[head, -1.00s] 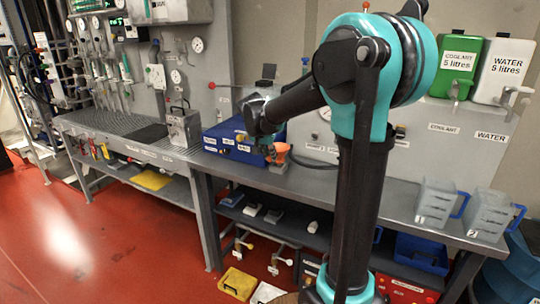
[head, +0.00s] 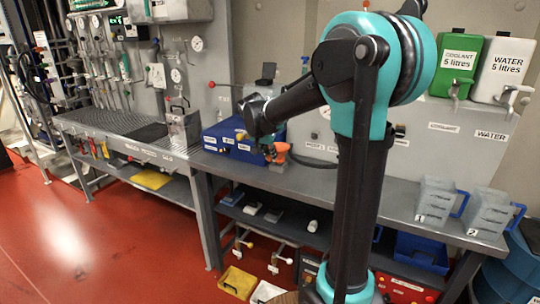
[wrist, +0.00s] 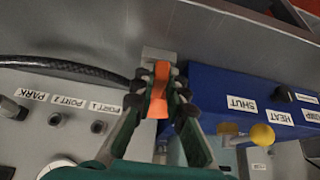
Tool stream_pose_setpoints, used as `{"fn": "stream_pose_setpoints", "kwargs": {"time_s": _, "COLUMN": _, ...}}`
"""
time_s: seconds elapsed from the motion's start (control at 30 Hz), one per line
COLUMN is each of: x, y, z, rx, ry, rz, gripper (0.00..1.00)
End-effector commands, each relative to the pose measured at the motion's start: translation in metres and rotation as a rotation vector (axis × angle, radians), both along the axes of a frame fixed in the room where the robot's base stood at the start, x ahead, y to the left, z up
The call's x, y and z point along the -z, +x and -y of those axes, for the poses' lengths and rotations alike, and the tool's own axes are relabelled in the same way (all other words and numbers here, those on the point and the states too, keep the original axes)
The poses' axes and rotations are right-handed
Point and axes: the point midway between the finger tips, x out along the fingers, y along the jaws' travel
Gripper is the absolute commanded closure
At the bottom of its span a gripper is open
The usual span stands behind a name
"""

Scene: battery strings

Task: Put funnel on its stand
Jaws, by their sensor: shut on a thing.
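A pale grey block, which looks like the stand (wrist: 158,52), is right at the funnel's far end. The funnel (head: 281,151) shows in the head view just above a small grey piece on the bench, beside the blue box. I cannot tell whether it is seated on the stand or just held at it. My gripper is partly hidden by my own arm in the head view.
The blue box (wrist: 215,82) with SHUT and HEAT labels stands close beside my gripper. A panel (wrist: 75,100) with PORT and PARK labels and a black hose (wrist: 70,68) lie on the other side.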

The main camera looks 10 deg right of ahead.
Motion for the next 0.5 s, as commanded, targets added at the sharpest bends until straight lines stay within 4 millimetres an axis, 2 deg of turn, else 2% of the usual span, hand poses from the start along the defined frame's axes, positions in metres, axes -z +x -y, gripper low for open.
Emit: {"fn": "stream_pose_setpoints", "kwargs": {"time_s": 0.5, "x": 0.012, "y": 0.000, "z": 0.000, "rx": 0.000, "ry": 0.000, "rz": 0.000, "gripper": 1.00}}
